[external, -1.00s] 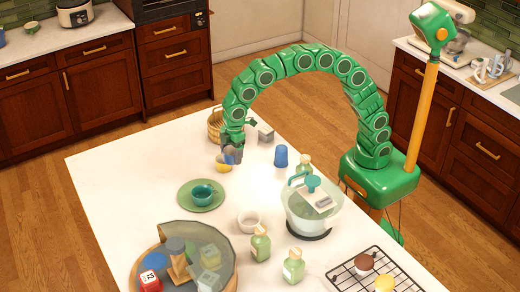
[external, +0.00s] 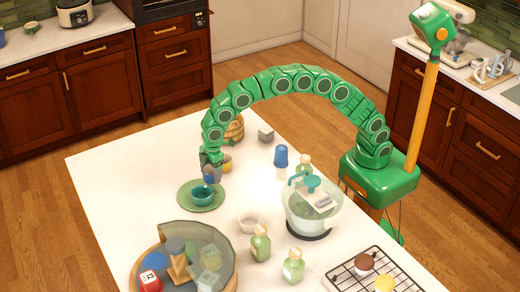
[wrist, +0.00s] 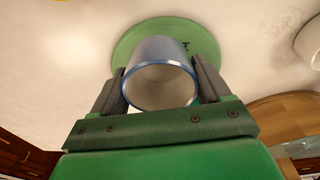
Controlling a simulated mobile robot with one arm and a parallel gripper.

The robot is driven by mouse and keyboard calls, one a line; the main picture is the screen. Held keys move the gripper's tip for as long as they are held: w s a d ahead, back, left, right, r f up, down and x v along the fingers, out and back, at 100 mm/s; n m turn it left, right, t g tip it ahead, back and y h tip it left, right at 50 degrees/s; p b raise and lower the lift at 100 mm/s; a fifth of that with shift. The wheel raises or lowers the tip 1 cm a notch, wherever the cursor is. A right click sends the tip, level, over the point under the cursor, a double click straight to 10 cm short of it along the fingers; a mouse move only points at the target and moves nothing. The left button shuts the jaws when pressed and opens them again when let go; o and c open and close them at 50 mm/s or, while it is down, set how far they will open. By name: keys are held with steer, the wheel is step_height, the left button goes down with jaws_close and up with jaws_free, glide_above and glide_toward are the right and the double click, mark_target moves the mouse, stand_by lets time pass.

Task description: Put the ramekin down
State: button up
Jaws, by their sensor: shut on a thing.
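My gripper (external: 211,176) is shut on the ramekin (wrist: 165,72), a grey-blue, straight-sided vessel with a blue rim. In the wrist view the ramekin sits between both fingers with its open mouth towards the camera; it looks empty. In the external view the ramekin (external: 211,173) is small and partly covered by my gripper, just above and behind a teal cup (external: 203,196). The cup stands on a green plate (external: 188,204). The plate also shows behind the ramekin in the wrist view (wrist: 128,48). I cannot tell whether the ramekin touches the cup.
A yellow bowl (external: 227,164) and a basket (external: 235,131) are close behind my gripper. A white bowl (external: 249,221), a clear mixer-like bowl (external: 306,216) and green bottles (external: 260,246) stand to the right. The counter's left part (external: 120,185) is clear.

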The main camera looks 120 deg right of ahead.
mark_target(210, 180)
steer(key=shift+w+f, duration=0.3)
steer(key=shift+f, duration=0.05)
steer(key=shift+d+f, duration=0.1)
steer(key=shift+f, duration=1.5)
steer(key=shift+f, duration=0.15)
steer(key=o, duration=1.1)
